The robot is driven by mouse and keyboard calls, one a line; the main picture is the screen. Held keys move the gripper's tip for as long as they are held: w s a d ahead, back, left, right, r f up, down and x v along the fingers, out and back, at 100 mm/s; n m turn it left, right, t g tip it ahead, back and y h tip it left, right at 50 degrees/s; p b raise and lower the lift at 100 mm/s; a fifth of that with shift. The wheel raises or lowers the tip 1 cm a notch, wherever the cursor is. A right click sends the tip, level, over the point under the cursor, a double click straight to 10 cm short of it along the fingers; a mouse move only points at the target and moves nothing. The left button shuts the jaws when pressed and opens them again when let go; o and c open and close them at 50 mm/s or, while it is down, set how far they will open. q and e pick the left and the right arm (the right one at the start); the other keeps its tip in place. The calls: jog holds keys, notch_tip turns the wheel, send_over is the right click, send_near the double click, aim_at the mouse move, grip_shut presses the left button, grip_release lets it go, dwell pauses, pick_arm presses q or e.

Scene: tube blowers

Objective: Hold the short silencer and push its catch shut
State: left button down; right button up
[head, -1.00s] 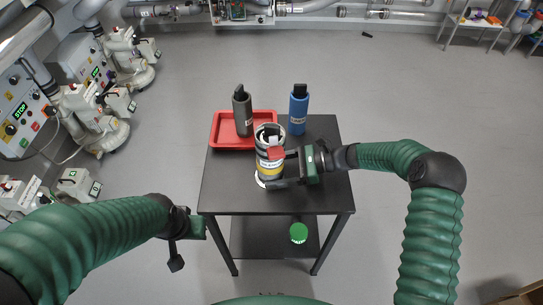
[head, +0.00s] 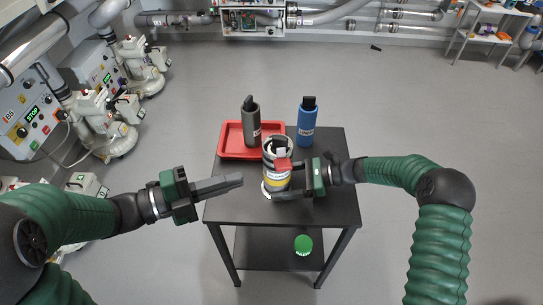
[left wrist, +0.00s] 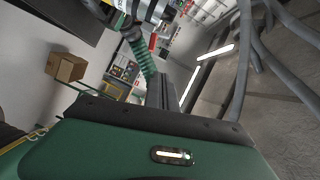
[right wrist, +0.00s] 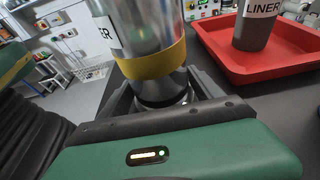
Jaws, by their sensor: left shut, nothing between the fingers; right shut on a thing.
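The short silencer (head: 277,184), a silver cylinder with a yellow band, stands upright near the table's front. Its red catch (head: 283,164) is near the top and looks raised off the body, though small in view. My right gripper (head: 288,182) is shut around the silencer's lower part from the right; the right wrist view shows its fingers low on the silencer (right wrist: 150,45), beneath the yellow band. My left gripper (head: 240,179) is shut and empty, fingers together, pointing right toward the silencer with a gap between. Its fingers (left wrist: 160,92) also show in the left wrist view.
The black table (head: 235,208) carries a red tray (head: 232,153) at the back left, with a dark grey bottle (head: 251,125). A blue bottle (head: 307,125) stands at the back right. A green round object (head: 303,244) lies on the lower shelf.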

aim_at(283, 160)
pick_arm(q)
jog(key=shift+d, duration=0.15)
jog(key=w+d+f, duration=0.1)
jog(key=w+d, duration=0.7)
jog(key=shift+f, duration=0.3)
